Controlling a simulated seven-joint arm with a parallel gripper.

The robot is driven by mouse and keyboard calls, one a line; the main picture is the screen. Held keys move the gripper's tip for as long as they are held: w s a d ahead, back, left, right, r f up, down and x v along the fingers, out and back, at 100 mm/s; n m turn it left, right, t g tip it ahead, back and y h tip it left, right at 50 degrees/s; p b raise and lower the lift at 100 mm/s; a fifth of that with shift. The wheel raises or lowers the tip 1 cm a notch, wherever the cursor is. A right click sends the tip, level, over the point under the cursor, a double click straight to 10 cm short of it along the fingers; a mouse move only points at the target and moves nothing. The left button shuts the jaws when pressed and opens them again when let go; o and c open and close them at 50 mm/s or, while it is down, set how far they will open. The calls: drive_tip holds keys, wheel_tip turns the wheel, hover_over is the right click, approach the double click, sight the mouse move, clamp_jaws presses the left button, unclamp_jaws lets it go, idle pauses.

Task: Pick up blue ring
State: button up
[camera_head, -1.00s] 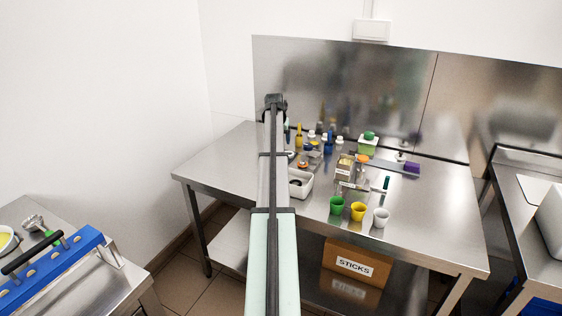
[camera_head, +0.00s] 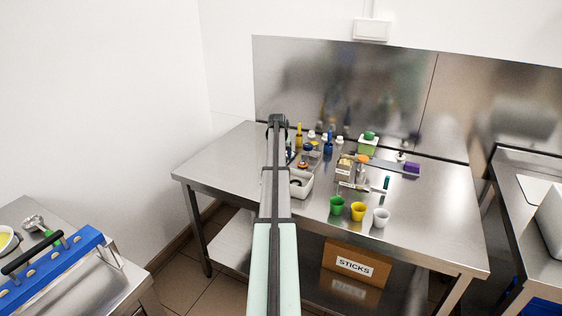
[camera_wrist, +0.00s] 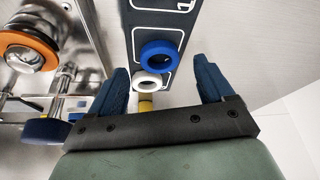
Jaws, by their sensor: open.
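The blue ring (camera_wrist: 160,54) shows in the wrist view, lying on a dark board (camera_wrist: 172,20) with white outlined boxes. My gripper (camera_wrist: 162,68) is open and empty, with one dark blue finger to each side of the ring in the picture. How far the fingertips are above the board is hard to tell. A white ring (camera_wrist: 138,84) sits just below the blue ring in the picture, close to the left finger. In the head view my arm reaches over the steel table and its end hides what lies beneath, so I cannot make out the blue ring there.
An orange-rimmed metal part (camera_wrist: 22,52) and a dark blue disc (camera_wrist: 45,131) stand at the left in the wrist view. On the table are a white tray (camera_head: 306,190), green (camera_head: 337,205), yellow (camera_head: 358,211) and white (camera_head: 381,217) cups. The table's left end is clear.

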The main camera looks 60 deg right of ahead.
drive_tip(key=shift+x, duration=1.4)
drive_tip(key=shift+c, duration=0.5)
drive_tip(key=c, duration=1)
drive_tip(key=shift+r, duration=0.15)
